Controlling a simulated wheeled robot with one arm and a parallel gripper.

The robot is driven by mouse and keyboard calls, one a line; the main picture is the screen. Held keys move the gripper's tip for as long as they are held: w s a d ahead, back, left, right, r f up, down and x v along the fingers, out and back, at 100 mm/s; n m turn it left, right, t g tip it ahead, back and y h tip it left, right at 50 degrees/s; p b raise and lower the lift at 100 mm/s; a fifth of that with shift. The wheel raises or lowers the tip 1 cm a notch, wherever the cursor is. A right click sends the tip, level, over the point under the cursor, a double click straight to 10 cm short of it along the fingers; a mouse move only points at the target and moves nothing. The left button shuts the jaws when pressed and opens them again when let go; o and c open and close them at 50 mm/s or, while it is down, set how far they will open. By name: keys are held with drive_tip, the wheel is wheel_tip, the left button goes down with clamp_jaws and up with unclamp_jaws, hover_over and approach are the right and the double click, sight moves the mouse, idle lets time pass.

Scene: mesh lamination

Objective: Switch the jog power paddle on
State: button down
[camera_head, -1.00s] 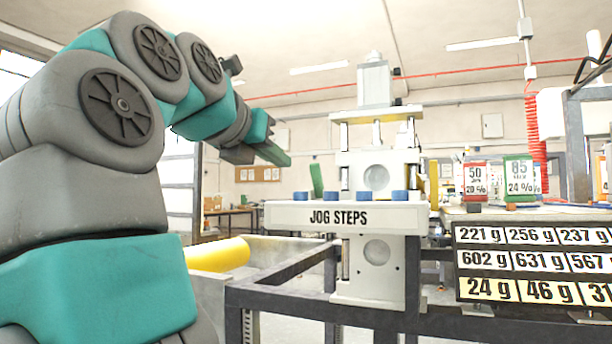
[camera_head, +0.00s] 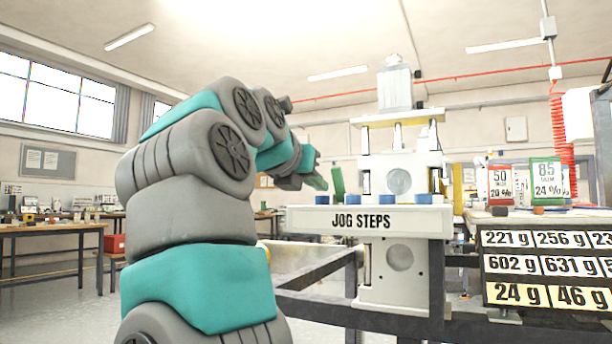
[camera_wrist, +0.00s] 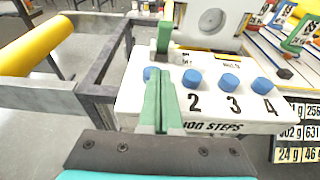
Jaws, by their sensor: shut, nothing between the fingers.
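The jog power paddle (camera_head: 338,181) is a green lever standing up at the left end of the white JOG STEPS box (camera_head: 300,222). In the wrist view the paddle (camera_wrist: 164,37) rises just beyond my fingertips. My gripper (camera_head: 317,183) has green fingers pressed together, with nothing between them. In the head view it is just left of the paddle. In the wrist view the gripper (camera_wrist: 158,76) points at the paddle and partly covers the leftmost blue button (camera_wrist: 148,73). I cannot tell whether fingers and paddle touch. The paddle's base is partly hidden.
Blue buttons numbered 2 (camera_wrist: 192,78), 3 (camera_wrist: 229,81) and 4 (camera_wrist: 262,84) line the box top. A white press (camera_head: 398,255) stands behind it. A dark frame rail (camera_head: 320,270) and yellow cylinder (camera_wrist: 38,45) lie left. Weight labels (camera_head: 545,265) are at right.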

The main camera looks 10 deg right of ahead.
sight(337, 183)
drive_tip(key=shift+w+d+r+p, duration=0.25)
drive_tip(key=shift+w+d+p, duration=0.3)
drive_tip(key=shift+w, duration=0.2)
drive_tip(key=shift+w+d+r+p, duration=0.2)
drive_tip(key=shift+w+d+p, duration=0.25)
drive_tip(key=shift+w, duration=0.25)
drive_tip(key=shift+w+d+r+p, duration=0.25)
drive_tip(key=shift+w+d+p, duration=0.2)
drive_tip(key=shift+w+d, duration=0.25)
